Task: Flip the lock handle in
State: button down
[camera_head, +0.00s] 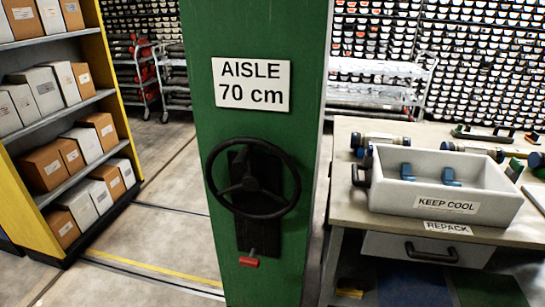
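The lock handle appears to be the small red grip (249,262) at the lower end of a black plate (243,232) on the green shelf end panel (238,130). It sticks out toward me below a black three-spoke handwheel (253,179). A sign reading "AISLE 70 cm" (251,84) is above the wheel. How the handle joins the plate is too small to tell. My gripper is not in view.
A workbench (345,150) on the right holds a grey "KEEP COOL" box (440,205) with blue pieces inside and several cylindrical items. A shelf of cartons (60,110) stands at left. Open floor (165,195) lies between the shelf and the panel.

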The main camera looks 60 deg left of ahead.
aim_at(250, 261)
jog(key=k, duration=0.9)
jog(key=u, duration=1.4)
